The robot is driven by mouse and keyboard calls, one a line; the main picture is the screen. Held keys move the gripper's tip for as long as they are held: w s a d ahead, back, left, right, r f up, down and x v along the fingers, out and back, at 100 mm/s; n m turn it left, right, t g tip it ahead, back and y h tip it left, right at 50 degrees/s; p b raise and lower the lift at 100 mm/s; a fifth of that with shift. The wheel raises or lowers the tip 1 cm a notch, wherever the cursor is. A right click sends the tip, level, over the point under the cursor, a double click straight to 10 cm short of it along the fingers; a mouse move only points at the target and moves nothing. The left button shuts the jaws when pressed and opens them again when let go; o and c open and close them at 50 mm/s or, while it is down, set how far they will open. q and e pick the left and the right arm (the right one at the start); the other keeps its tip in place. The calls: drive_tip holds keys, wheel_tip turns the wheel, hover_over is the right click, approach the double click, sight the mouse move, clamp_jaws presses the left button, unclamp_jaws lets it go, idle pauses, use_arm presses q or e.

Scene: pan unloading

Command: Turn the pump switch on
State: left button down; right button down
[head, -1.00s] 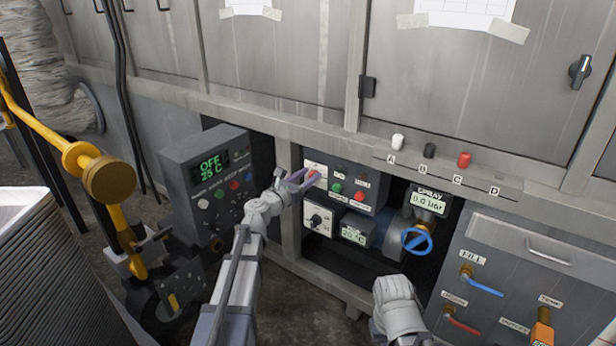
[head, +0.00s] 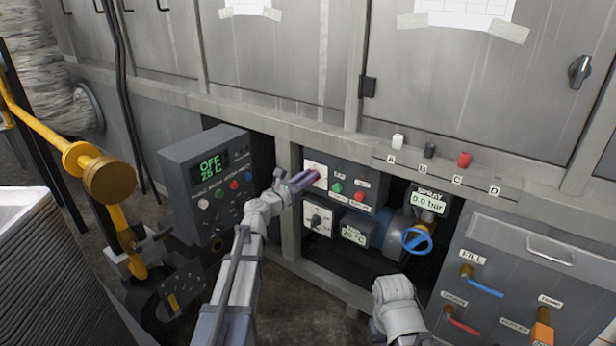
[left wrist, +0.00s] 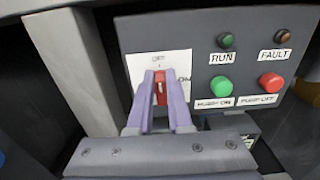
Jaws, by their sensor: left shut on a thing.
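The pump panel is a dark box in the recess of the grey cabinet. Its switch is a red lever (left wrist: 161,88) on a white plate (left wrist: 176,62), with a partly covered label that ends in "ON" on the plate's right side. My left gripper (head: 312,177) reaches the plate in the head view. In the left wrist view, its two purple fingers (left wrist: 161,78) are shut on the red lever, one on each side. The lever points roughly up the plate. My right gripper is out of view; only part of my right arm shows at the bottom.
Right of the switch are a green button (left wrist: 220,86) and a red button (left wrist: 271,81), with RUN and FAULT lamps above, both looking unlit. A spray gauge (head: 428,201) reads 0.0 bar above a blue valve wheel (head: 417,240). The left control box (head: 207,185) reads OFF, 25 C.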

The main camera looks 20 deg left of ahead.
use_arm(q)
drive_tip(key=shift+m, duration=0.3)
drive_tip(key=shift+s+d+f+m+b, duration=0.1)
drive_tip(key=shift+d+f+m+b, duration=0.2)
drive_tip(key=shift+m, duration=2.55)
drive_tip(key=shift+s+d+f+m+b, duration=0.15)
drive_tip(key=shift+d+f+m+b, duration=0.15)
drive_tip(key=shift+m, duration=2.6)
drive_tip(key=shift+s+d+f+m+b, duration=0.1)
drive_tip(key=shift+d+f+m+b, duration=0.2)
drive_tip(key=shift+m, duration=2.55)
drive_tip(key=c, duration=0.8)
unclamp_jaws()
drive_tip(key=shift+c, duration=0.2)
